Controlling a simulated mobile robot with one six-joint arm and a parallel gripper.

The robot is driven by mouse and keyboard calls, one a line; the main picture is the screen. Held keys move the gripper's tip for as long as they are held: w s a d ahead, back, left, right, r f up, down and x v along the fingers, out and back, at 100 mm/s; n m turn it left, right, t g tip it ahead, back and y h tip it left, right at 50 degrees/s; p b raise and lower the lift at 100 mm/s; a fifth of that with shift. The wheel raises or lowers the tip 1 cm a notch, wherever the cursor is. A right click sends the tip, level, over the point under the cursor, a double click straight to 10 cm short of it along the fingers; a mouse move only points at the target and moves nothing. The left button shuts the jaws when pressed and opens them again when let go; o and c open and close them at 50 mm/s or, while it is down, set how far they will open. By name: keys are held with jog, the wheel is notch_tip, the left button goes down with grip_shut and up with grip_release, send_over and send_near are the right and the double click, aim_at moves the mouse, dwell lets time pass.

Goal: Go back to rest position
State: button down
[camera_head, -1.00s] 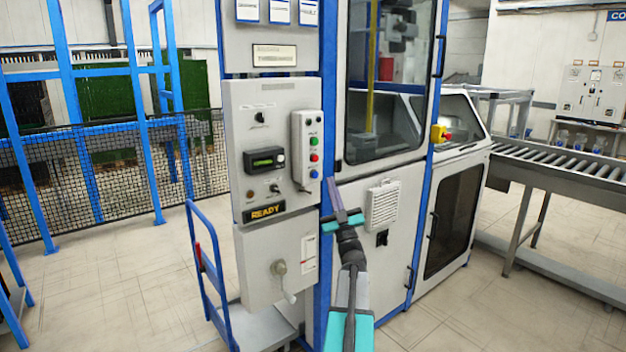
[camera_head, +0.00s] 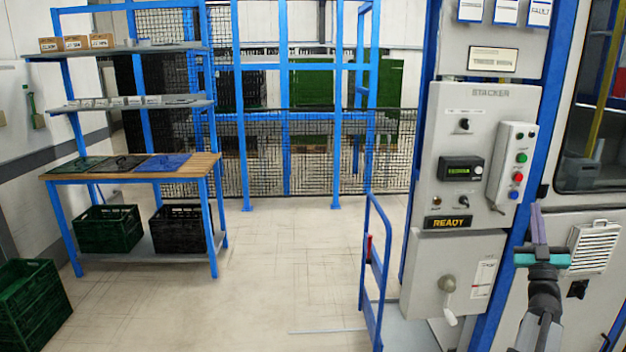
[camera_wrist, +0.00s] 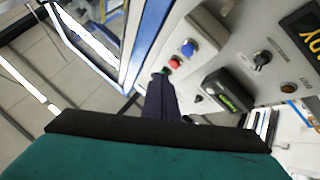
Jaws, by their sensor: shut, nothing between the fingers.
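My gripper (camera_head: 537,222) is at the lower right of the head view, in front of the machine's cabinet, just right of and below the push-button box. Its fingers are together and hold nothing. In the wrist view the closed fingers (camera_wrist: 161,98) point toward the control panel (camera_wrist: 262,50), with blue and red buttons beyond their tips. I cannot tell the exact gap between fingers and panel. In the head view the stacker control panel (camera_head: 474,190) shows a lit READY sign (camera_head: 448,223) and a button box (camera_head: 514,165).
A blue hand rail (camera_head: 373,262) stands left of the panel. Open tiled floor (camera_head: 285,255) lies further left. A workbench (camera_head: 190,165) with dark crates below stands at the left, and a green crate (camera_head: 30,300) is at the corner. A mesh fence (camera_head: 290,150) closes the back.

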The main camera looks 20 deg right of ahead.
jog(key=w+a+f+m+g+y, duration=0.1)
jog(key=w+a+f+g, duration=0.15)
jog(key=w+f, duration=0.5)
jog(key=w+a+f+m+g+y, duration=0.15)
jog(key=w+a+f, duration=0.25)
jog(key=f, duration=0.7)
jog(key=w+a+f+m+g+y, duration=0.1)
jog(key=w+a+f+g, duration=0.3)
jog(key=f, duration=0.5)
jog(key=w+a+f+n+g+y, duration=0.1)
jog(key=w+a+f+g+y, duration=0.15)
jog(key=a+f, duration=0.95)
jog(key=w+a+f+g+y, duration=0.15)
jog(key=a+f+y, duration=0.25)
jog(key=a+f, duration=0.7)
jog(key=s+a+f+n+g+y, duration=0.1)
jog(key=s+a+f+g+y, duration=0.15)
jog(key=s+a+f, duration=0.55)
jog(key=s+a+f+n+g+y, duration=0.2)
jog(key=s+a+f+g, duration=0.2)
jog(key=a+f, duration=0.6)
jog(key=s+a+f+n+g, duration=0.1)
jog(key=s+a+g, duration=0.3)
jog(key=s+a, duration=0.5)
jog(key=s+a+f+n+g+y, duration=0.1)
jog(key=s+a+g, duration=0.3)
jog(key=s+a, duration=0.5)
jog(key=s+f+n, duration=0.1)
jog(key=s, duration=0.6)
jog(key=shift+f, duration=0.15)
